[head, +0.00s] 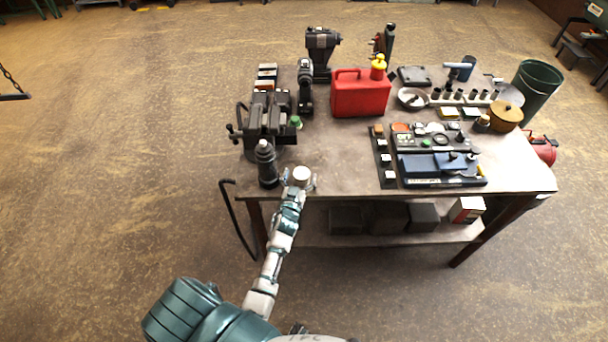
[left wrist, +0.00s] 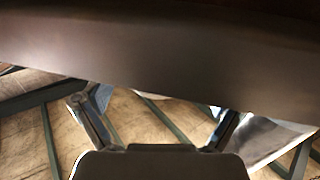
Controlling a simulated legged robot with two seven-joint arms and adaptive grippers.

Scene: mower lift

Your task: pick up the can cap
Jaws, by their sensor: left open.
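The red fuel can (head: 360,95) stands upright toward the back middle of the workbench. A yellow cap (head: 378,62) sits on top of its spout at the right. My left gripper (head: 301,178) is at the bench's front edge, to the left of and well in front of the can. In the left wrist view its two fingers (left wrist: 155,108) are spread apart with nothing between them. The can and cap do not show in that view. My right gripper is not in view.
The workbench (head: 340,160) has a dark cylindrical tool (head: 266,165) left of my gripper and a vise (head: 268,120) behind it. A tray of parts (head: 440,170) lies at the right. Bare bench top lies between gripper and can. A dark surface (left wrist: 160,55) fills the upper left wrist view.

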